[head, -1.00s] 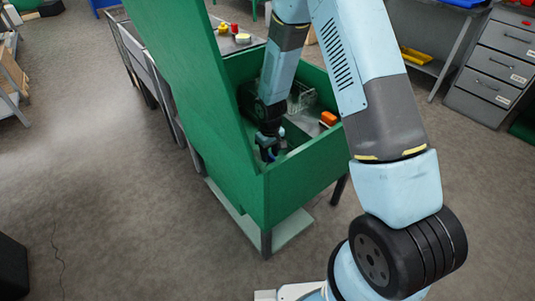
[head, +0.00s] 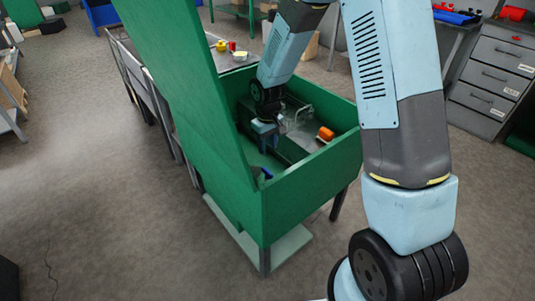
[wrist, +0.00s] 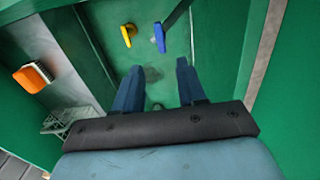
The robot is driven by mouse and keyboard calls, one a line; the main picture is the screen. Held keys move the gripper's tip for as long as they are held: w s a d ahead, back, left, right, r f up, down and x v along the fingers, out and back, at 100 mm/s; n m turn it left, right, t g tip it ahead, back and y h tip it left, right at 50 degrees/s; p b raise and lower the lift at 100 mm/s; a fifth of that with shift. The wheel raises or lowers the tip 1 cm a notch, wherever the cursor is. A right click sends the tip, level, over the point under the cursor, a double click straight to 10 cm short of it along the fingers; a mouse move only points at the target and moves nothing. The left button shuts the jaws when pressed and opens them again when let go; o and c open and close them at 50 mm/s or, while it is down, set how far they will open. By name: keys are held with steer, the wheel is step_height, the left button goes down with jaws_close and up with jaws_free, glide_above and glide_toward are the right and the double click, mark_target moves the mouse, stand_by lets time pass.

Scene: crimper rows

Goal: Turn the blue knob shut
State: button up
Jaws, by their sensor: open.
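The blue knob (wrist: 159,38) shows in the wrist view as a narrow upright handle, beyond my fingertips and about midway between them. It is inside the green box; in the head view a small blue part (head: 266,173) near the box's front corner looks like it. A similar yellow knob (wrist: 128,34) sits just left of it, slightly tilted. My gripper (wrist: 158,76) is open and empty, its two dark blue fingers apart and short of both knobs. In the head view my gripper (head: 265,138) is down inside the box, farther back than the blue part.
The green box (head: 312,190) has high walls and a tall raised panel on its left. A grey drawer cabinet (head: 495,85) stands at the right.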

steer(key=shift+r, duration=0.8)
steer(key=s+d+r+m+t, duration=0.1)
steer(key=s+d+r, duration=0.15)
steer(key=r, duration=0.45)
steer(key=s+d+r+m+t, duration=0.1)
steer(key=s+d+r, duration=0.1)
steer(key=d+r, duration=0.3)
steer(key=s+d+r+m+t, duration=0.1)
steer(key=s+d+r, duration=0.1)
steer(key=r, duration=0.6)
steer(key=s+d+r+m+t, duration=0.1)
steer(key=s+d+r, duration=0.3)
steer(key=s, duration=0.5)
steer(key=s+d+r+m+t, duration=0.1)
steer(key=s+d+r, duration=0.3)
steer(key=s+r, duration=0.4)
steer(key=shift+s+m+t, duration=0.3)
steer(key=shift+s+m, duration=0.5)
steer(key=shift+s, duration=0.25)
steer(key=shift+d, duration=0.1)
